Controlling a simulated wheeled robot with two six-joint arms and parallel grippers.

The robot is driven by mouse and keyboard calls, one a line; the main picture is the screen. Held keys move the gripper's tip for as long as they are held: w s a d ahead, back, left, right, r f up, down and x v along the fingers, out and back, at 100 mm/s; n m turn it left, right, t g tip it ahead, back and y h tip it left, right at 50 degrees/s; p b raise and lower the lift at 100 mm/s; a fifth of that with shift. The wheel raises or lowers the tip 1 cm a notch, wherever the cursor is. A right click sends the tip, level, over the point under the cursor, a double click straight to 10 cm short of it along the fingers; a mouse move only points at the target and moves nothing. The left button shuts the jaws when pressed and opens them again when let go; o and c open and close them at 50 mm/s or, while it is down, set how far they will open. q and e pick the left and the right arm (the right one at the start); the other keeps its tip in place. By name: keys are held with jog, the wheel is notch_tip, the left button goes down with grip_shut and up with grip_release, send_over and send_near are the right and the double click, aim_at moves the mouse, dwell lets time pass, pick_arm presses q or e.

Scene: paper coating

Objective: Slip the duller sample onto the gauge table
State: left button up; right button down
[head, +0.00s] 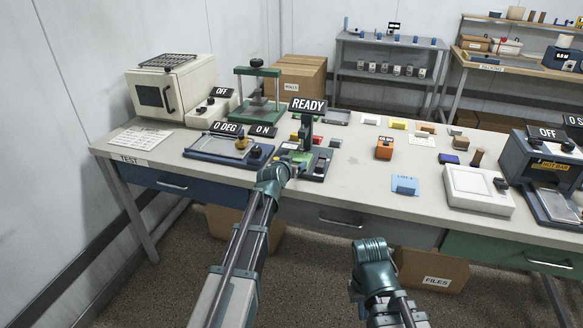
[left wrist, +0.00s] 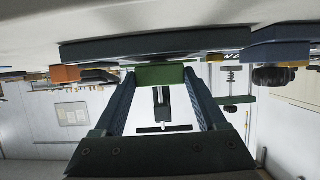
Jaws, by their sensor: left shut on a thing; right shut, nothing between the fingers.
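The gauge with the READY sign (head: 308,105) stands on the bench, with a dark base and an upright post. My left gripper (head: 284,162) is at the front left of its base; its fingertips are hard to make out in the head view. In the left wrist view it (left wrist: 160,78) is shut on a green block-like piece (left wrist: 160,74), close to the gauge's dark base (left wrist: 150,43). I cannot tell whether this piece is the duller sample. My right gripper (head: 358,288) hangs in front of the bench, shut and empty, its fingers mostly hidden.
A plate device marked 0 DEG (head: 215,150) stands left of the gauge. An orange block (head: 384,148), a blue card (head: 405,185) and a white device (head: 478,190) are to the right. Several small cards lie farther back. The bench front between gauge and blue card is clear.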

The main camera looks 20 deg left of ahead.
pick_arm(q)
jog(key=shift+f+b, duration=0.35)
jog(key=o, duration=1.3)
jog(key=shift+c, duration=0.2)
jog(key=p+v, duration=0.5)
jog(key=v, duration=0.9)
jog(key=shift+w, duration=0.15)
